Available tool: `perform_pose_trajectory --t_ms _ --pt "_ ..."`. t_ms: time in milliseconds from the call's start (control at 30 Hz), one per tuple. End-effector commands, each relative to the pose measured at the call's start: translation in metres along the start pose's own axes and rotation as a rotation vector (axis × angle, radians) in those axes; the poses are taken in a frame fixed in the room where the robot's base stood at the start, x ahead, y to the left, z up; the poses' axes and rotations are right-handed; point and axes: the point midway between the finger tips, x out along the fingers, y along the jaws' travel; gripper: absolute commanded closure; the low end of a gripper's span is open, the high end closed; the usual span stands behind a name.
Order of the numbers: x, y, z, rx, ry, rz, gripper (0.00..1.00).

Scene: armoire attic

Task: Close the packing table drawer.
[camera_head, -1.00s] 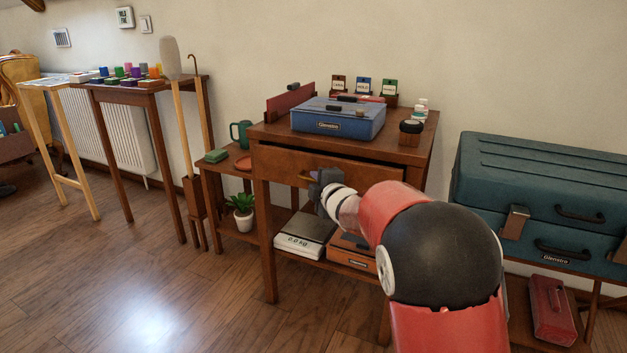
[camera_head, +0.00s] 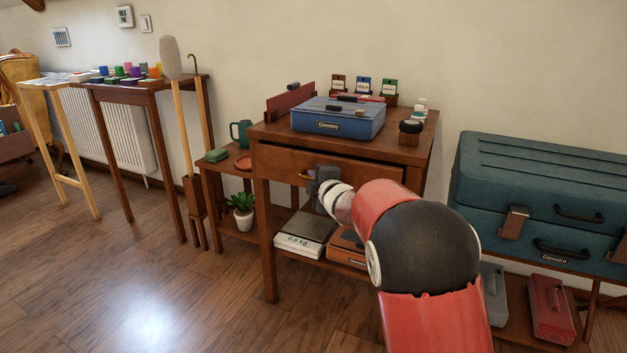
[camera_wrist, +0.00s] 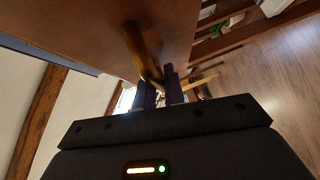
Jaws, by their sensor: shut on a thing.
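The packing table (camera_head: 263,225) is a brown wooden table against the wall. Its drawer front (camera_head: 276,163) shows under the top, and a dark gap between top and drawer suggests it is slightly open. My gripper (camera_head: 313,183) is at the drawer front, shut on the brass drawer handle (camera_wrist: 140,50). The wrist view shows both dark fingers (camera_wrist: 160,90) around the handle's end, close to the brown drawer face (camera_wrist: 85,30). My arm hides the right part of the drawer front.
A blue case (camera_head: 338,118), small cards and jars stand on the tabletop. A scale (camera_head: 302,235) and an orange box (camera_head: 347,248) lie on the lower shelf. A side shelf with a potted plant (camera_head: 242,207) is left; teal suitcases (camera_head: 540,190) stand right. Floor at front left is clear.

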Motion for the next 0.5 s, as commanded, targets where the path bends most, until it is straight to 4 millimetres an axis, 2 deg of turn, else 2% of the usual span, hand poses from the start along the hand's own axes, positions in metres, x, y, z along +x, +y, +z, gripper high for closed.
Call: perform_pose_trajectory --t_ms 200,500 --pt "0.023 0.009 0.023 0.000 -0.001 -0.001 1.00" --pt "0.025 0.009 0.026 0.000 0.000 0.004 1.00"
